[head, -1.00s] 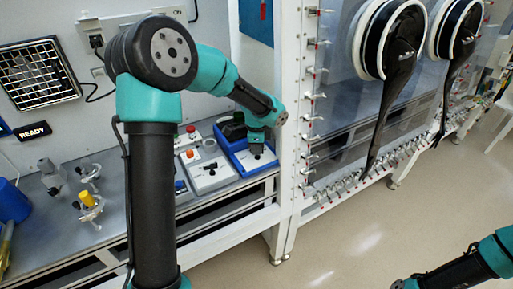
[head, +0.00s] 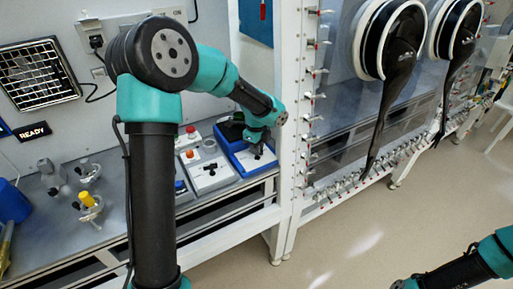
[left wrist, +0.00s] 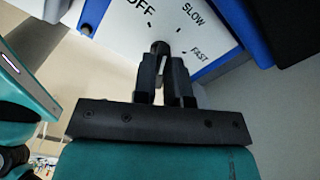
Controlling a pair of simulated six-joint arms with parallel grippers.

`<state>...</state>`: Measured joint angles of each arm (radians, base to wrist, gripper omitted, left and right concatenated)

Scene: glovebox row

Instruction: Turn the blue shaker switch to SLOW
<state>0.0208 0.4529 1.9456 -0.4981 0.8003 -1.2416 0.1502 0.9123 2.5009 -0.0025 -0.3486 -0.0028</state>
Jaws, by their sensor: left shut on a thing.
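The blue shaker (head: 239,160) is a blue-framed box with a white panel at the right end of the bench. In the left wrist view its white panel (left wrist: 115,35) carries the words OFF, SLOW and FAST. My left gripper (head: 257,150) reaches down onto this panel. In the left wrist view the left gripper (left wrist: 163,66) is shut on the black switch (left wrist: 160,46), whose tip shows between the fingers. Most of the switch is hidden, so I cannot tell which mark it points to.
A white switch box (head: 211,177) stands just left of the shaker. A box with a red button (head: 190,130) is behind it. A white frame post (head: 291,120) rises close on the right. Valve fittings (head: 88,205) stand at the bench's left.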

